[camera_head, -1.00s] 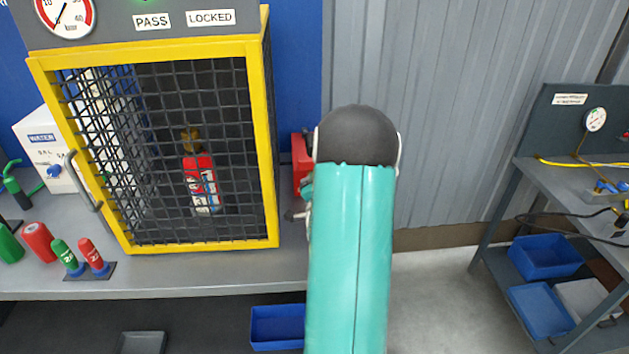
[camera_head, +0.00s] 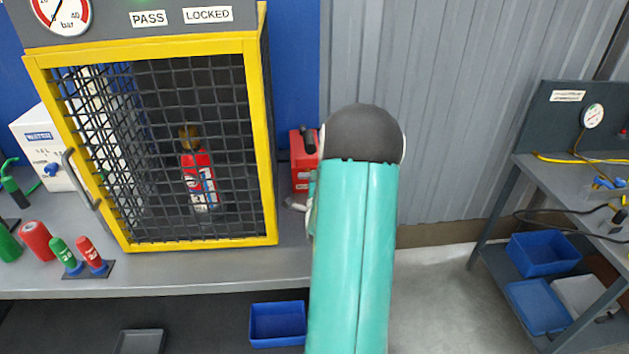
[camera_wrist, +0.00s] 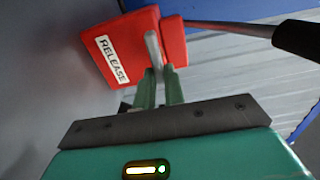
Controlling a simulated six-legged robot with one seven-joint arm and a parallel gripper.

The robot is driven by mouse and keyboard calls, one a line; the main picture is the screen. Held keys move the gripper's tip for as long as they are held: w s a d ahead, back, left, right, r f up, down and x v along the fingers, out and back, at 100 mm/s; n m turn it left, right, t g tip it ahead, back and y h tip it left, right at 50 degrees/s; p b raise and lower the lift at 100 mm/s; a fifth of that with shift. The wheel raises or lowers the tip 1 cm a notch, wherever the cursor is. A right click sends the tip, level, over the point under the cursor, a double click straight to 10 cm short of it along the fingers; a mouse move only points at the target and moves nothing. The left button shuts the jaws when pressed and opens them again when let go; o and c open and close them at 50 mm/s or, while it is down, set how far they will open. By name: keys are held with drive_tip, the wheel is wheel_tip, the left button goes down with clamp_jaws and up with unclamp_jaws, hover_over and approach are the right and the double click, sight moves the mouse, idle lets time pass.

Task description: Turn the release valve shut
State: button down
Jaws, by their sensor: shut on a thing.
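The release valve's red housing (camera_wrist: 148,45) carries a white RELEASE label in the wrist view. A short grey lever (camera_wrist: 153,52) stands out from its face. My gripper (camera_wrist: 160,78) has its two green fingers shut on the lever's near end. The red housing also shows in the head view (camera_head: 301,178), right of the yellow-framed cage and partly behind my arm. My gripper's fingers are hidden there by my own arm.
A dark-gripped bar (camera_wrist: 297,40) reaches in from the right beside the housing. Blue bins (camera_head: 277,324) sit under the benches. Clear floor lies between the benches.

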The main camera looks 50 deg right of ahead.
drive_tip(key=shift+w, duration=0.1)
drive_tip(key=c, duration=1.5)
unclamp_jaws()
drive_tip(key=shift+a, duration=0.1)
